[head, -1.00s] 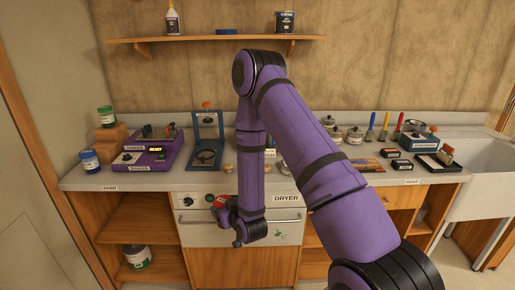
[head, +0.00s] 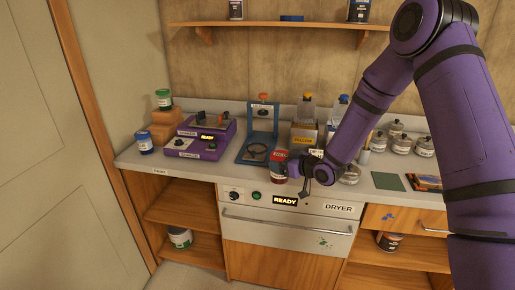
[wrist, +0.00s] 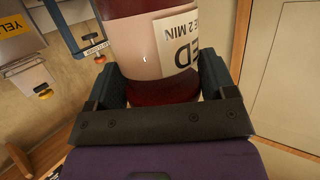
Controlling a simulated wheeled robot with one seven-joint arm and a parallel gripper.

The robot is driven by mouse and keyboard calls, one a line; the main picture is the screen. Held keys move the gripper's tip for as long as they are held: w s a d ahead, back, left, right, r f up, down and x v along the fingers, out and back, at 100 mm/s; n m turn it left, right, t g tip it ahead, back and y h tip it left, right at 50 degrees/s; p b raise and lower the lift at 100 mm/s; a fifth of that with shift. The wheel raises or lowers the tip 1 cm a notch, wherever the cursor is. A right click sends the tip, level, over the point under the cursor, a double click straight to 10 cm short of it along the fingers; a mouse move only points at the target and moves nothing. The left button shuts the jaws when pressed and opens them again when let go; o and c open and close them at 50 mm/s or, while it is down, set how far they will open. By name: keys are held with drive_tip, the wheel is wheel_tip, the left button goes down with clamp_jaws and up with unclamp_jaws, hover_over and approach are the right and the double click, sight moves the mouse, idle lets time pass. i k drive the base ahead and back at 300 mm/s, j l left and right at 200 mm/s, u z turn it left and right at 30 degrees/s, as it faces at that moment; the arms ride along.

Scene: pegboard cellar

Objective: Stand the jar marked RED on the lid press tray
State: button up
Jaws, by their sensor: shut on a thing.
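The jar marked RED (head: 279,167) has a dark red body and a pale label. The blue lid press (head: 263,118) stands on the counter to the jar's left. A dark ring lies on its tray (head: 243,157), and no jar stands there. The jar's underside clearance is hard to tell.
The purple shaker (head: 212,148) is left of the press. A bottle with a yellow label (head: 304,135) stands behind the jar. Several grey-lidded jars (head: 402,145) are farther right. Below is the dryer (head: 290,222), its display reading READY.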

sight(256, 148)
drive_tip(key=i, duration=0.5)
drive_tip(key=i+j, duration=0.6)
